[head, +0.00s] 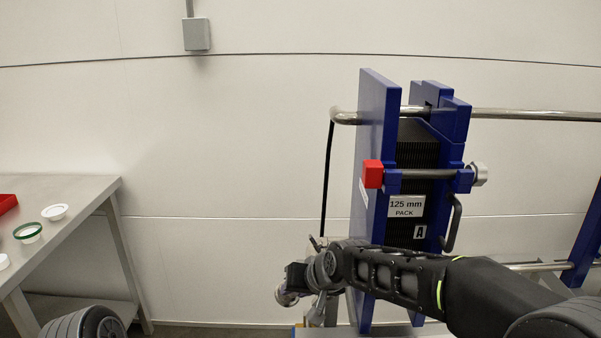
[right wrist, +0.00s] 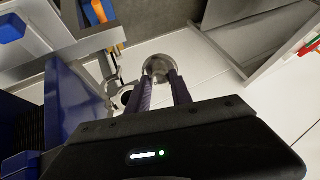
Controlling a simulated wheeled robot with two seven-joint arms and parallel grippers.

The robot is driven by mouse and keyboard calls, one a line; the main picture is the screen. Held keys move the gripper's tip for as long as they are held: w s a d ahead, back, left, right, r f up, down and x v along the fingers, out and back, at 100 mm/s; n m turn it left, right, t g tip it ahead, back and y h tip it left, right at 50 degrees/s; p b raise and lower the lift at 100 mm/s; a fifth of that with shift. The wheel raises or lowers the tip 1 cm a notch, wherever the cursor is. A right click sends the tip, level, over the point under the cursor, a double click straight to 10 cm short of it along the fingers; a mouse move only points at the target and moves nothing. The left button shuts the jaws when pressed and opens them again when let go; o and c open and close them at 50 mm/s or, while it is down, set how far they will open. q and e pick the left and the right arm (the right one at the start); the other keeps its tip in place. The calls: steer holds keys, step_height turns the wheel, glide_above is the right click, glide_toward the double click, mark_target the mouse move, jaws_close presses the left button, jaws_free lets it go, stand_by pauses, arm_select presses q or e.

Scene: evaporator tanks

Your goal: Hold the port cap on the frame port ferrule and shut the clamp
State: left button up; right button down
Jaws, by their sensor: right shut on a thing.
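My right gripper (head: 296,278) is low in front of the blue plate pack in the head view. In the right wrist view its two dark fingers (right wrist: 160,80) are shut on a round silvery piece, which looks like the port cap (right wrist: 158,64). A small ring-like metal fitting (right wrist: 124,96) shows just left of the fingers; it may be the frame port ferrule or its clamp, partly hidden. I cannot tell whether the cap touches it. My left gripper is not in view.
The blue frame plate (head: 376,150) and pack (head: 418,160) stand beside my right arm, with a red block (head: 373,174) on a tie bar. A steel table (head: 80,205) at left holds a white dish (head: 54,212) and a green-rimmed dish (head: 28,232).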

mark_target(295, 299)
steer(key=t+b, duration=0.1)
steer(key=b, duration=0.1)
steer(key=w+a+f+t+b, duration=0.1)
steer(key=m+t+b, duration=0.1)
steer(key=b, duration=0.1)
steer(key=shift+w+a+f+y+b, duration=0.25)
steer(key=shift+a+f+y+b, duration=0.05)
steer(key=shift+f+y, duration=0.1)
steer(key=shift+w+d+f+m+t+b, duration=0.15)
steer(key=shift+m+t+b, duration=0.25)
steer(key=shift+t+b, duration=0.55)
steer(key=f+t+b, duration=0.1)
steer(key=b, duration=0.2)
steer(key=d+f+m+t+h+b, duration=0.1)
steer(key=t+b, duration=0.1)
steer(key=b, duration=0.1)
steer(key=shift+f+m, duration=0.3)
steer(key=shift+f, duration=0.05)
steer(key=s+d+f+m+t+h+b, duration=0.2)
steer(key=d+m+t+h+b, duration=0.1)
steer(key=d+h+b, duration=0.1)
steer(key=shift+s+d+b, duration=0.25)
steer(key=shift+d+b, duration=0.4)
steer(key=shift+b, duration=0.6)
steer(key=shift+w+f, duration=0.1)
steer(key=shift+f, duration=0.05)
steer(key=w, duration=0.5)
steer(key=shift+w, duration=0.3)
